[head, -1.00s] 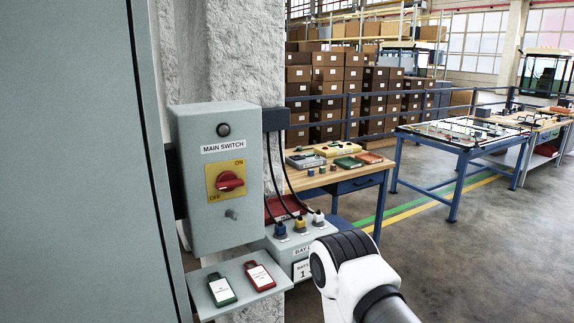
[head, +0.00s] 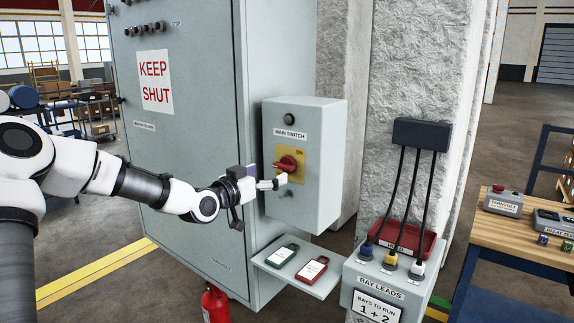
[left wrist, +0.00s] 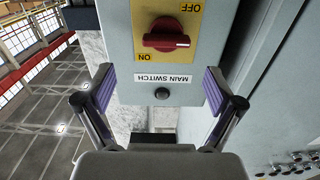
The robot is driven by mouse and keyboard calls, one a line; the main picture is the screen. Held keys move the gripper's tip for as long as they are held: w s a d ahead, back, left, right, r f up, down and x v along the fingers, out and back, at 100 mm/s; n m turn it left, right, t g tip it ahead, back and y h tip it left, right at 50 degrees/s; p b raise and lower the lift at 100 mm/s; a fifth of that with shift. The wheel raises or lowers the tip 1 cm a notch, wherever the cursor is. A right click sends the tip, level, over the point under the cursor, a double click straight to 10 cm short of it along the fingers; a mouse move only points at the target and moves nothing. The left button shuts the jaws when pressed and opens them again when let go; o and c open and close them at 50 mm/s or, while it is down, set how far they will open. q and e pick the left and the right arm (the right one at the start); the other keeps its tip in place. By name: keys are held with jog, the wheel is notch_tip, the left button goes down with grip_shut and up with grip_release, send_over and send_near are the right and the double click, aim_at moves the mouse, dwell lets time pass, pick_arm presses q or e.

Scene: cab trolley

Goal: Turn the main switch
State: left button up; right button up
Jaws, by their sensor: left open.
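The main switch is a red knob (head: 288,163) on a yellow plate (head: 299,178), on the front of a grey box (head: 318,205). In the left wrist view the picture is upside down; the knob (left wrist: 166,36) lies about level, its white mark toward the right, the side of the OFF word. My left gripper (head: 270,181) is in front of the box close to the knob, partly hiding the plate. In the left wrist view my left gripper (left wrist: 158,78) has its fingers wide apart with nothing between them; the knob lies beyond the fingertips. My right gripper is not in view.
A small shelf below the box holds a green tag (head: 282,255) and a red tag (head: 312,269). A tall grey cabinet (head: 200,200) stands to the left. A bay leads box (head: 375,281) with cables and a workbench (head: 495,235) stand to the right. A fire extinguisher (head: 215,303) is below.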

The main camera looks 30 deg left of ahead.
aim_at(281, 166)
pick_arm(q)
jog(key=w, duration=0.2)
jog(key=w+p, duration=0.1)
jog(key=w, duration=0.2)
jog(key=w+p, duration=0.1)
jog(key=w, duration=0.1)
jog(key=shift+w+a+f, duration=0.1)
jog(key=shift+w+a, duration=0.1)
jog(key=shift+a, duration=0.15)
jog(key=shift+w+d+p, duration=0.2)
jog(key=shift+w+p, duration=0.1)
jog(key=shift+d, duration=0.2)
jog(key=shift+a, duration=0.1)
jog(key=shift+a, duration=0.1)
jog(key=c, duration=1.2)
